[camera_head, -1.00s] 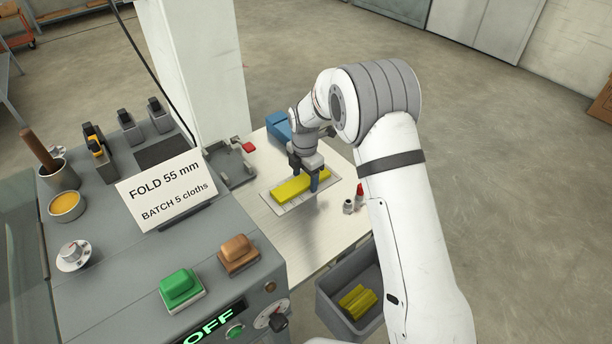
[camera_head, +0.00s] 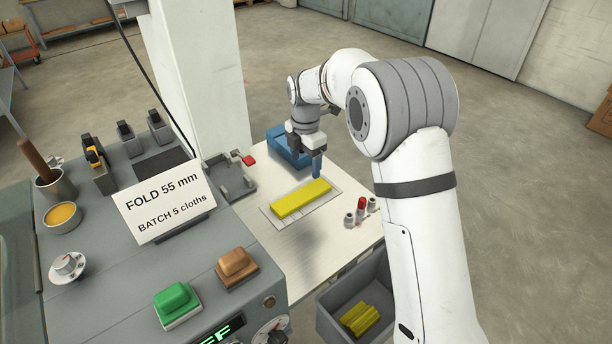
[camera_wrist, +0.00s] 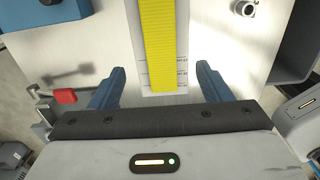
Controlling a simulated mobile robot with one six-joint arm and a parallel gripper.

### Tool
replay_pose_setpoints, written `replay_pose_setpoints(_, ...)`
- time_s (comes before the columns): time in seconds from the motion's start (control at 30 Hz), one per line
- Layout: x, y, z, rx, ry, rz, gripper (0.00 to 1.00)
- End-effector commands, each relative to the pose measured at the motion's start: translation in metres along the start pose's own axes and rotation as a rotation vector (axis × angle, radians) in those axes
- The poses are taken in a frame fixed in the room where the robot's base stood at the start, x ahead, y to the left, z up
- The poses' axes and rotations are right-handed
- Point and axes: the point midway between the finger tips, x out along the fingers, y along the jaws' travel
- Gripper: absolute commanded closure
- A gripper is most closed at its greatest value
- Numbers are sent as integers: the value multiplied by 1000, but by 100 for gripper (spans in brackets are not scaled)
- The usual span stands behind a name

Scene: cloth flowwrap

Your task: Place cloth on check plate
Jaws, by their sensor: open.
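A folded yellow cloth (camera_head: 301,198) lies flat on the white check plate (camera_head: 322,206), which has printed lines, on the pale table. The cloth also shows in the wrist view (camera_wrist: 160,45), with the plate's lines (camera_wrist: 181,72) beside and below it. My gripper (camera_head: 308,166) is above the table behind the cloth, apart from it.
A grey bin (camera_head: 330,312) with several yellow cloths stands below the table's front. A blue object (camera_head: 282,146) sits at the table's back. Small bottles, one red-topped (camera_head: 362,204), stand right of the plate. A red-handled clamp (camera_head: 236,176) stands left.

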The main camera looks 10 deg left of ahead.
Motion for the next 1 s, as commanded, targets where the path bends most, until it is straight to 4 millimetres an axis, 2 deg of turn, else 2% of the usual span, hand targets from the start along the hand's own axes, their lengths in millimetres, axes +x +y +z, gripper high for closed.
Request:
replay_pose_setpoints(0.1, -9, 0, 0, 0, 0, 1, 29)
replay_pose_setpoints(0.33, -14, -2, 1, 11, -1, 2, 29)
replay_pose_setpoints(0.47, -32, -22, 9, 127, -6, 17, 29)
replay_pose_setpoints(0.57, -58, -56, 20, 323, -12, 43, 29)
replay_pose_setpoints(0.7, -93, -119, 30, 675, -16, 88, 29)
replay_pose_setpoints(0.83, -115, -179, 30, 1003, -10, 132, 29)
replay_pose_setpoints(1.0, -131, -256, 19, 1432, 11, 194, 29)
